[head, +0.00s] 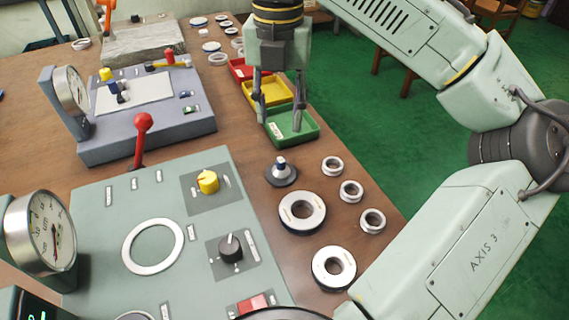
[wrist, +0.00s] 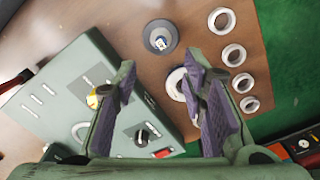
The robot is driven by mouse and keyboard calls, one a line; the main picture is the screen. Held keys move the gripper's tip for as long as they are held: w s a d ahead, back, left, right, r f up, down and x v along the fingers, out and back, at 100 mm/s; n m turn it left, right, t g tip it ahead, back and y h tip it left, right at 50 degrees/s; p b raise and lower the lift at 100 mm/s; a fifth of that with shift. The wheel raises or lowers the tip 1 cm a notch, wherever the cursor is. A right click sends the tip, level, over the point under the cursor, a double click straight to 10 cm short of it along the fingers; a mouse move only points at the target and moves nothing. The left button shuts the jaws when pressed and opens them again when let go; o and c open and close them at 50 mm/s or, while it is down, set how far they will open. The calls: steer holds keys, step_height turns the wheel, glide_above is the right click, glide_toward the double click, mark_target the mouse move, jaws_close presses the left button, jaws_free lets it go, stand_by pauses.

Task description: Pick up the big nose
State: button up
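A dark round disc with a raised silver-and-blue stub (head: 281,172) stands on the brown table beside the green-grey panel. It is the only nose-like part I can make out, and I see no second one to compare its size with. It also shows at the top of the wrist view (wrist: 160,37), beyond my fingertips. My gripper (head: 278,100) is open and empty, pointing down above the trays in the head view. In the wrist view its two fingers (wrist: 160,78) are wide apart, with nothing between them.
Two large white rings (head: 302,212) (head: 333,267) and several small rings (head: 351,190) lie near the disc. Red, yellow and green trays (head: 291,138) stand behind it. The control panel (head: 105,210) with a red-knobbed lever (head: 143,122) is at left.

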mark_target(280, 160)
step_height(280, 160, down, 10)
steer(key=shift+s+f, duration=0.15)
steer(key=shift+f, duration=0.1)
stand_by(0.3)
jaws_close()
stand_by(0.4)
stand_by(0.4)
